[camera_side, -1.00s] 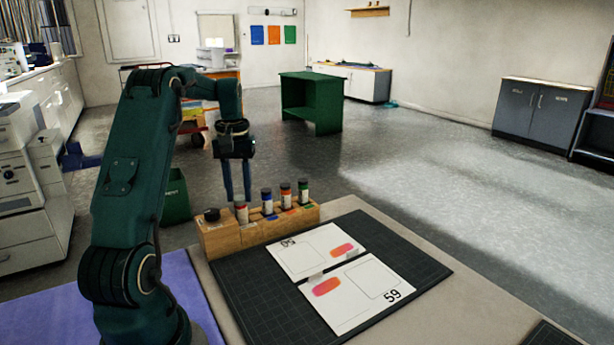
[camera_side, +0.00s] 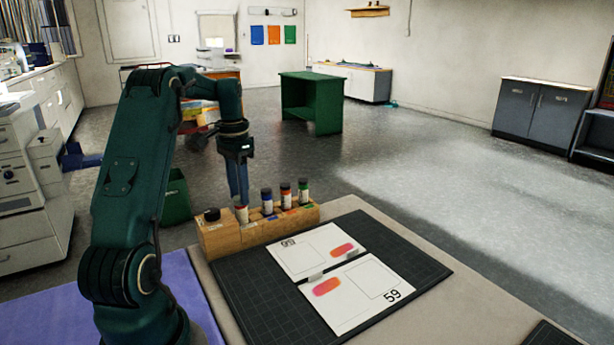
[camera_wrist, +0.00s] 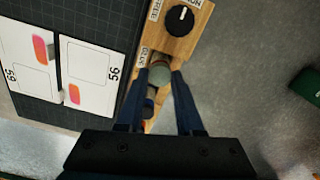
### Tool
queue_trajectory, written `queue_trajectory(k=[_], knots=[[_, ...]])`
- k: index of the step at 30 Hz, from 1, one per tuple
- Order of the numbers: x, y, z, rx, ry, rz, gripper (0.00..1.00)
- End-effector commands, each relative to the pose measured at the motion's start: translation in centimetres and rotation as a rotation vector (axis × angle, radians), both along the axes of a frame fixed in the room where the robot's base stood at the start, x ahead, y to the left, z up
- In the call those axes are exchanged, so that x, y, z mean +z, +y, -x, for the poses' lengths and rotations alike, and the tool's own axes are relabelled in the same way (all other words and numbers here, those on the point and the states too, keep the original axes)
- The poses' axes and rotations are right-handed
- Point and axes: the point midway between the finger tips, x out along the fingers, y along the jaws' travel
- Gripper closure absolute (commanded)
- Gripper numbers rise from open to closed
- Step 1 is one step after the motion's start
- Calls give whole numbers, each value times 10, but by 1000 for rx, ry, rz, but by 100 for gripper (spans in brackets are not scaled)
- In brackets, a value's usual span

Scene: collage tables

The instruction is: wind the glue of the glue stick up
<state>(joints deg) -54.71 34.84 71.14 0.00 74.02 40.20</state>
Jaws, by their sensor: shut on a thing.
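The glue stick (camera_side: 241,216) stands upright in the wooden rack (camera_side: 222,238), with a whitish body and some red in the side view. In the wrist view its round greyish top (camera_wrist: 159,75) lies between the fingers, beside a label that seems to read GLUE. My gripper (camera_side: 241,202) points straight down over it and is shut on its upper part. The fingers also show in the wrist view (camera_wrist: 161,70), one on each side of the top. How far the glue stands out of the tube cannot be seen.
Several dark-capped bottles, such as the blue-labelled one (camera_side: 267,203), stand close to the right in the rack. A black knob (camera_side: 211,215) with a white pointer sits at its left end. Two white cards (camera_side: 345,310) lie on the dark cutting mat (camera_side: 425,268) in front.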

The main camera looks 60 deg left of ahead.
Motion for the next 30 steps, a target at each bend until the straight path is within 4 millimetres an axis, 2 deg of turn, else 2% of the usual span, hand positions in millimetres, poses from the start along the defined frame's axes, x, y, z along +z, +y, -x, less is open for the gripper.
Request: queue_trajectory(k=[11,21,30], knots=[[0,0,0,-60,0,0,96],[0,0,0,-424,0,0,96],[0,0,0,-465,0,0,96]])
